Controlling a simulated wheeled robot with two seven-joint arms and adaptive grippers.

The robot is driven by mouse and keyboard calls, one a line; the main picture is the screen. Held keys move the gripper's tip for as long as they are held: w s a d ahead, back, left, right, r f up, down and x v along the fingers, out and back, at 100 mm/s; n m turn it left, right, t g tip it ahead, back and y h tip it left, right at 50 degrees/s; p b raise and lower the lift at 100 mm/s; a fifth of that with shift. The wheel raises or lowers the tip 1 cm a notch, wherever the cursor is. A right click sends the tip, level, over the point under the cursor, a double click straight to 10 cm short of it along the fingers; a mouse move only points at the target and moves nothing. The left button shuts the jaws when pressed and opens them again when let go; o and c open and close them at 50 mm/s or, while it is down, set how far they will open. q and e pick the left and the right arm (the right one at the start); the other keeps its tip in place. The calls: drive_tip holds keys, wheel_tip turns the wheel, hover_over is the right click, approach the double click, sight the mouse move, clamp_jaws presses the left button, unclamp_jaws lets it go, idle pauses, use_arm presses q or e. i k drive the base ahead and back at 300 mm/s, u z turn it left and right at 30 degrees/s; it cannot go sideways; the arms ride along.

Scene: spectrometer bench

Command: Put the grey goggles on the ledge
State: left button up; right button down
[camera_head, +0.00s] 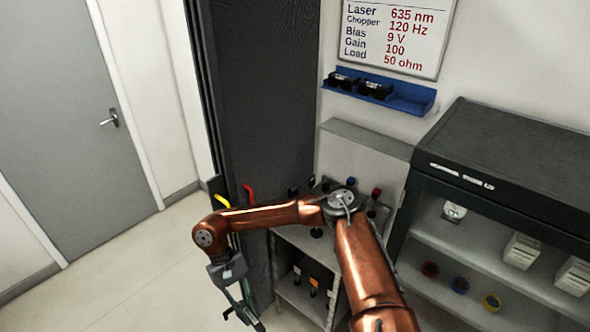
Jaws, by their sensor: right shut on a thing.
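My right arm reaches in from the bottom, and its gripper (245,312) hangs low, left of the bench, pointing down. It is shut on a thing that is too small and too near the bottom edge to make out. I cannot clearly pick out the grey goggles. A blue ledge (408,96) is fixed to the wall under the whiteboard, far up and right of the gripper. Two dark goggle-like items (374,89) sit on its left and middle part; its right end is bare. My left gripper is out of view.
A dark cabinet (500,140) with open shelves stands at the right. A tall dark panel (265,90) rises behind my forearm. A grey bench (295,240) with small knobs is partly hidden by my arm. Bare floor (130,270) lies at the left, before a grey door (70,120).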

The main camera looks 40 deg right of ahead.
sight(376, 143)
drive_tip(key=u, duration=0.8)
drive_tip(key=i, duration=1.55)
drive_tip(key=z, duration=2.7)
drive_tip(key=i, duration=0.5)
drive_tip(key=u, duration=0.15)
